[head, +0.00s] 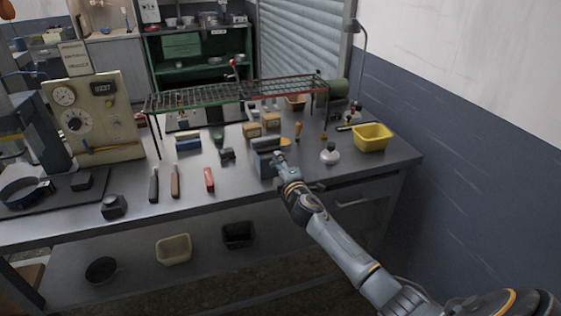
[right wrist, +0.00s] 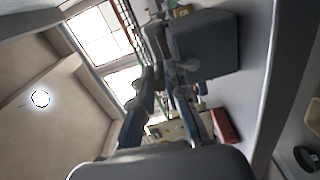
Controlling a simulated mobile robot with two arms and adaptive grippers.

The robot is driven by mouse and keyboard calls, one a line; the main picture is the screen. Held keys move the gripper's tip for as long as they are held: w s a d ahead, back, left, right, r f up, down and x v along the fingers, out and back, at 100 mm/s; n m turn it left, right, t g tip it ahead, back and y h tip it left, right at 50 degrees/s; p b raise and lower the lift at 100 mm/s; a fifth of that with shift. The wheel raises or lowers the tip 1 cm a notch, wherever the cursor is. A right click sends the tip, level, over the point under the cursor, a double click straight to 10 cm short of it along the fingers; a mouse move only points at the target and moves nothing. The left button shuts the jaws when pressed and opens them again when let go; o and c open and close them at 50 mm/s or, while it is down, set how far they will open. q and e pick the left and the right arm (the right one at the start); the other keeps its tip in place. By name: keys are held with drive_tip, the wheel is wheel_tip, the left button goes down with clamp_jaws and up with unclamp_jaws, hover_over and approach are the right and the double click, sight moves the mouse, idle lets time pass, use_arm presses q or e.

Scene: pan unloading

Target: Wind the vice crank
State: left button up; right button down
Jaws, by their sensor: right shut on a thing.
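The vice (head: 265,163) is a blue-grey block near the front edge of the workbench, right of the middle in the head view. In the right wrist view the vice (right wrist: 208,45) fills the upper right, with a grey round part at its side. My right gripper (head: 281,162) is at the front of the vice, its arm coming from the lower right. It is shut on the vice crank, which is mostly hidden by the fingers. In the right wrist view the two fingers (right wrist: 166,82) reach up beside the vice. My left gripper is not in view.
A red-handled tool (head: 209,179) lies left of the vice, with other hand tools beyond. A white-based item (head: 330,155) and a yellow bin (head: 372,138) stand right. A wire rack (head: 200,97) spans the bench behind. The front bench strip is mostly clear.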

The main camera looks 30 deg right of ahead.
drive_tip(key=shift+a, duration=0.1)
drive_tip(key=c, duration=1.3)
unclamp_jaws()
drive_tip(key=shift+c, duration=0.2)
drive_tip(key=shift+s, duration=0.1)
drive_tip(key=shift+s+f, duration=0.1)
drive_tip(key=shift+s, duration=0.2)
drive_tip(key=v, duration=1.1)
